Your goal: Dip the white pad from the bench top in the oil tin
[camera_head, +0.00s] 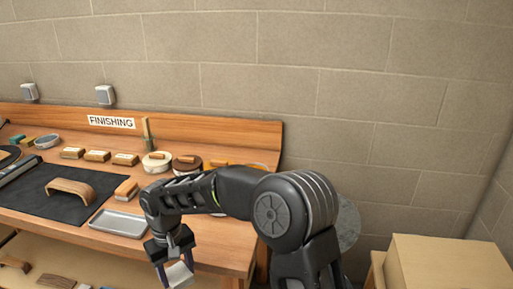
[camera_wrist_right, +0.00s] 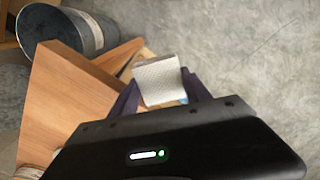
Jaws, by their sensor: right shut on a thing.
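The white pad (camera_head: 179,275) is held in my right gripper (camera_head: 171,262), in front of the bench's front edge at the bottom of the head view. The right wrist view shows the textured white pad (camera_wrist_right: 160,80) between the two dark fingers (camera_wrist_right: 160,97), which are shut on it. Round tins stand at the back of the bench: a cream one (camera_head: 156,158), a dark brown one (camera_head: 186,163) and a partly hidden orange-yellow one (camera_head: 214,164). I cannot tell which holds oil. My right arm hides part of the bench there. My left gripper is not in view.
The wooden bench (camera_head: 215,255) holds a grey tray (camera_head: 119,223), a dark mat (camera_head: 40,200) with a curved wooden piece (camera_head: 71,189), and several wood-backed blocks. A lower shelf carries wooden pieces. A grey metal bin (camera_wrist_right: 68,32) stands on the floor; a box (camera_head: 450,265) is right.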

